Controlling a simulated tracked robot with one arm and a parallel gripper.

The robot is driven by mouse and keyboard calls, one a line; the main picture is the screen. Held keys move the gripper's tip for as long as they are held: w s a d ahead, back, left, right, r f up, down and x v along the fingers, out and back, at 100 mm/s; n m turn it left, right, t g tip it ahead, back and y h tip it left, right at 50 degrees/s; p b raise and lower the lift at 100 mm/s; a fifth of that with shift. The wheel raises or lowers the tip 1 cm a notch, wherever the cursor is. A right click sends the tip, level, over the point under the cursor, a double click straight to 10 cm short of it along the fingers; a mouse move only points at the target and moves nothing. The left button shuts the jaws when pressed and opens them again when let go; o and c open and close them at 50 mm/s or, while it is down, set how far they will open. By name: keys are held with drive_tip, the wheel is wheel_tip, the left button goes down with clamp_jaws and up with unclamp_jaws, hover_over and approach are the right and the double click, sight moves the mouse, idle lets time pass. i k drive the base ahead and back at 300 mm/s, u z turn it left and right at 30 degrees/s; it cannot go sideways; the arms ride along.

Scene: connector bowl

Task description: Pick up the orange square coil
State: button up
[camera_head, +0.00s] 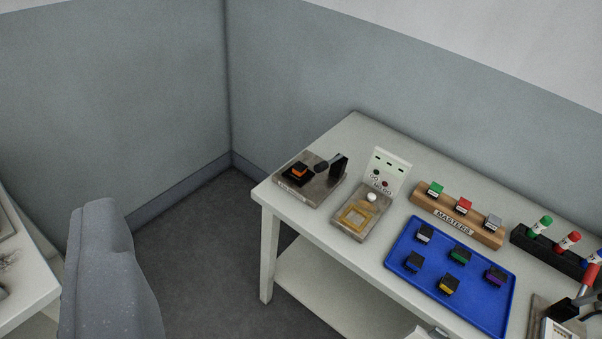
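A small black square piece with an orange top (299,169) sits on a grey fixture plate (320,190) at the left end of the white table. It is the only orange-topped piece I can make out, and it is small and far off. A black upright part of the fixture stands just right of it. A flat yellow-gold square outline (346,222) lies on a second plate beside it. My gripper's fingers do not show in this view.
A blue tray (398,262) holds several coloured-top pieces. A wooden "MASTERS" block (428,206), a white panel (397,168) and a dark rack with capped tubes (548,252) stand behind. A grey rounded shape (105,270) fills the lower left. Floor (200,235) shows left of the table.

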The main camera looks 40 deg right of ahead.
sight(299, 168)
drive_tip(key=z, duration=0.1)
drive_tip(key=i, duration=1)
drive_tip(key=u, duration=0.1)
